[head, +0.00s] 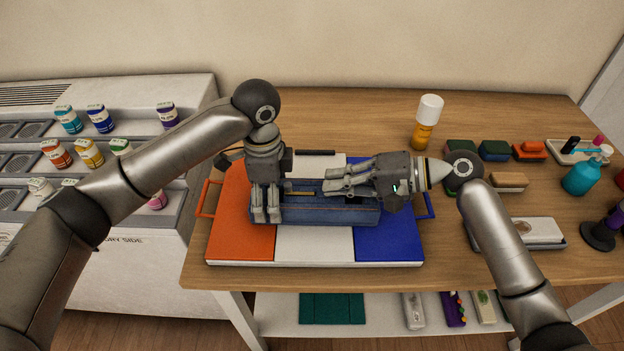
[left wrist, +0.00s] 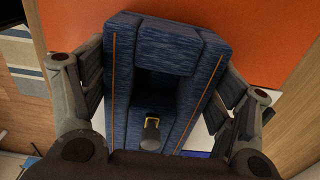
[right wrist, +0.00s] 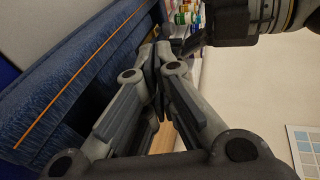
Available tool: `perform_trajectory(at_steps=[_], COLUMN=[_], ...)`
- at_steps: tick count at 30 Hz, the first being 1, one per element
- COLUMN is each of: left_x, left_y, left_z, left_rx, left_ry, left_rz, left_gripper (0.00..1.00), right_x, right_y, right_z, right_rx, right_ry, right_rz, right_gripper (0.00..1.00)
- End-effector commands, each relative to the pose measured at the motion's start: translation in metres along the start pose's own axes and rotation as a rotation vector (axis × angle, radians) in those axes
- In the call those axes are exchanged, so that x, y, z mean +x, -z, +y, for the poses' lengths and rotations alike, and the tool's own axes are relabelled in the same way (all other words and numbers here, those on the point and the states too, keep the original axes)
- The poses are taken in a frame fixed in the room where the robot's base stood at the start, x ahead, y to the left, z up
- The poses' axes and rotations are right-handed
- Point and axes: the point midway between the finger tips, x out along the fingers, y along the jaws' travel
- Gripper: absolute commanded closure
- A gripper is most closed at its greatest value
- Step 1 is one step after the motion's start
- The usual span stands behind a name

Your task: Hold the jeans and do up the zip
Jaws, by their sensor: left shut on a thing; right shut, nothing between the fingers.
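The jeans (head: 335,213) are a blue denim block with orange stitching, lying lengthwise on a tri-coloured board. My left gripper (head: 267,215) points down over their left end. In the left wrist view its fingers (left wrist: 165,92) sit on both sides of the denim (left wrist: 122,60). A dark zip pull with a yellow loop (left wrist: 152,130) shows in the gap between the denim sides. My right gripper (head: 328,184) lies level above the jeans, fingers pointing left, shut and empty. In the right wrist view its fingertips (right wrist: 157,68) meet beside the denim (right wrist: 60,85). I cannot tell whether they touch it.
The board (head: 272,263) has orange, white and blue panels and side handles. An orange bottle with a white cap (head: 425,125) stands behind it. Brushes, trays and a teal bottle (head: 582,178) fill the right side. A white unit with small jars (head: 88,152) stands at left.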

Motion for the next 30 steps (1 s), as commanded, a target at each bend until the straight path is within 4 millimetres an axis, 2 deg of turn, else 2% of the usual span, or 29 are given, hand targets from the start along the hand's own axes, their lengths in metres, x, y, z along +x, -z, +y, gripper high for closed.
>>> perform_trajectory(at_steps=[3,9,15,22,23,24,27,30], left_x=[0.0,0.0,0.0,0.0,0.0,0.0,0.0,0.0], left_y=[0.0,0.0,0.0,-0.001,-0.001,-0.001,-0.001,-0.001], left_z=[0.0,0.0,0.0,0.0,0.0,0.0,0.0,0.0], left_rx=[0.0,-0.001,-0.001,-0.001,-0.001,-0.001,-0.001,-0.001], left_ry=[0.0,0.0,0.0,0.0,0.0,0.0,0.0,0.0], left_rz=[0.001,0.001,0.0,0.0,0.0,-0.001,-0.001,-0.001], left_gripper=[0.38,0.38,0.38,0.38,0.17,0.12,0.0,0.0], right_x=[-0.029,-0.061,-0.073,-0.073,-0.073,-0.073,-0.073,-0.073], right_y=[0.001,0.0,0.0,0.0,0.0,0.0,0.0,0.0], right_z=[0.001,0.0,-0.001,-0.001,-0.001,-0.001,-0.001,-0.001], right_rx=[0.0,0.0,-0.001,-0.001,-0.001,-0.001,-0.001,0.0], right_ry=[-0.003,-0.001,0.001,0.001,0.001,0.001,0.001,0.001], right_rz=[0.003,0.001,0.0,0.0,0.0,0.0,0.0,0.0], right_gripper=[1.0,1.0,1.0,1.0,1.0,1.0,1.0,1.0])
